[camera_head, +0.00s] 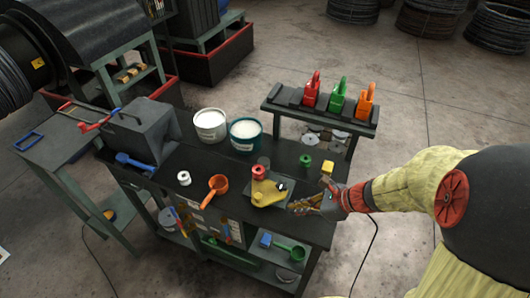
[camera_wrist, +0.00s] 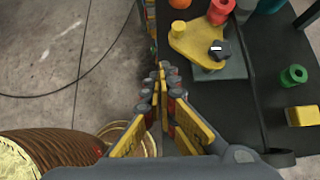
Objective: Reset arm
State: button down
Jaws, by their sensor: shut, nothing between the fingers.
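My gripper (camera_head: 300,207) is at the right front of the dark workbench (camera_head: 160,160), close to the bench edge. In the wrist view its two fingers (camera_wrist: 163,75) come together at the tips, shut and empty. A yellow plate (camera_head: 268,195) with a black knob (camera_head: 281,186) and a red spool (camera_head: 258,172) is just left of my gripper in the head view. In the wrist view the yellow plate (camera_wrist: 195,42) lies beyond the fingertips, apart from them. My forearm reaches in from the right.
A green spool (camera_head: 305,162), an orange cup (camera_head: 217,185), a white spool (camera_head: 183,178) and two buckets (camera_head: 210,124) stand on the bench. A rack (camera_head: 320,108) holds red, green and orange tools behind. Open floor (camera_head: 400,120) lies right of the bench. A cable (camera_wrist: 60,85) crosses the floor.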

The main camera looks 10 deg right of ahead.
jog(key=s+d+r+n+g+h+b, duration=0.1)
jog(key=s+r+n+g+h+b, duration=0.2)
jog(key=s+n, duration=1.1)
notch_tip(320, 180, up, 8)
jog(key=w+a+n+t+h+b, duration=0.2)
jog(key=n+b, duration=0.4)
jog(key=n, duration=0.5)
jog(key=shift+a+t+h, duration=0.35)
jog(key=shift+t+h, duration=0.25)
jog(key=shift+h, duration=0.5)
jog(key=c, duration=2.6)
grip_release()
jog(key=shift+s, duration=0.1)
